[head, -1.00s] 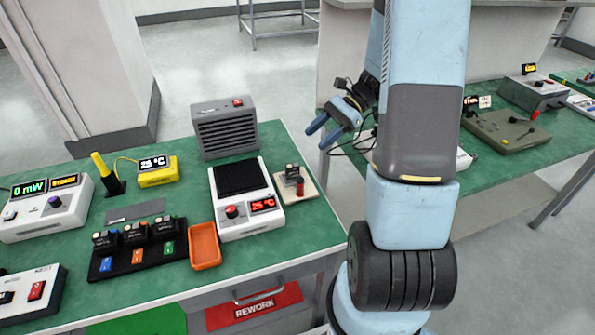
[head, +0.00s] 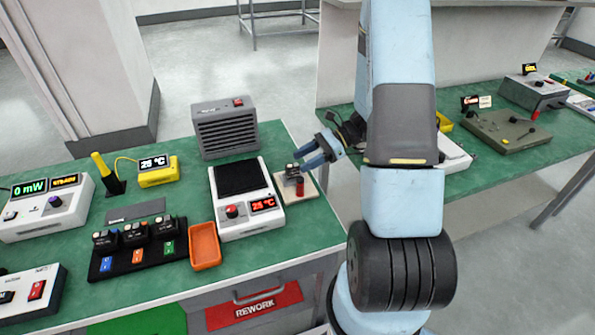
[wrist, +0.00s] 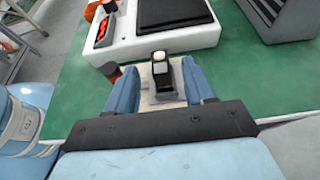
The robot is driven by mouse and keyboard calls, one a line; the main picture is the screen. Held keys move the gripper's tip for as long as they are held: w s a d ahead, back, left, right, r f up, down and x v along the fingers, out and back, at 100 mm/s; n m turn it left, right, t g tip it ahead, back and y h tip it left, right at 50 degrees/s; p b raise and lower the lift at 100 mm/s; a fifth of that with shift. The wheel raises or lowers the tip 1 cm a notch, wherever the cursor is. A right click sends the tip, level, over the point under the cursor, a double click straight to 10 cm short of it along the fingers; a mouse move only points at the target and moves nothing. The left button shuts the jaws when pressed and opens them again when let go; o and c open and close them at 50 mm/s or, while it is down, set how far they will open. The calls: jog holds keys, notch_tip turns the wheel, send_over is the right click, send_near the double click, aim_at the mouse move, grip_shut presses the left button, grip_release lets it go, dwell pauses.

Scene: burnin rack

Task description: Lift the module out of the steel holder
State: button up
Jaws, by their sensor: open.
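The module (head: 291,169) is a small black block with a pale top. It sits in the steel holder (head: 291,180) on a beige base plate (head: 312,189), near the right edge of the green bench. A red knob (head: 300,186) stands at the holder's front. My gripper (head: 309,156) is open, close beside the module in the head view. In the wrist view, the module (wrist: 160,70) shows between the two blue fingers of my gripper (wrist: 160,85), which stand apart from it. The lower part of the holder (wrist: 162,95) is partly hidden there.
A white hot-plate unit (head: 248,200) with a black top stands just left of the holder. A grey vented box (head: 225,130) is behind it. An orange tray (head: 205,246) and a black rack (head: 138,255) with several modules lie further left.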

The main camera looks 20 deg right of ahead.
aim_at(287, 179)
jog(key=shift+x, duration=3.3)
jog(key=shift+d+f, duration=0.1)
jog(key=shift+f, duration=0.05)
grip_shut()
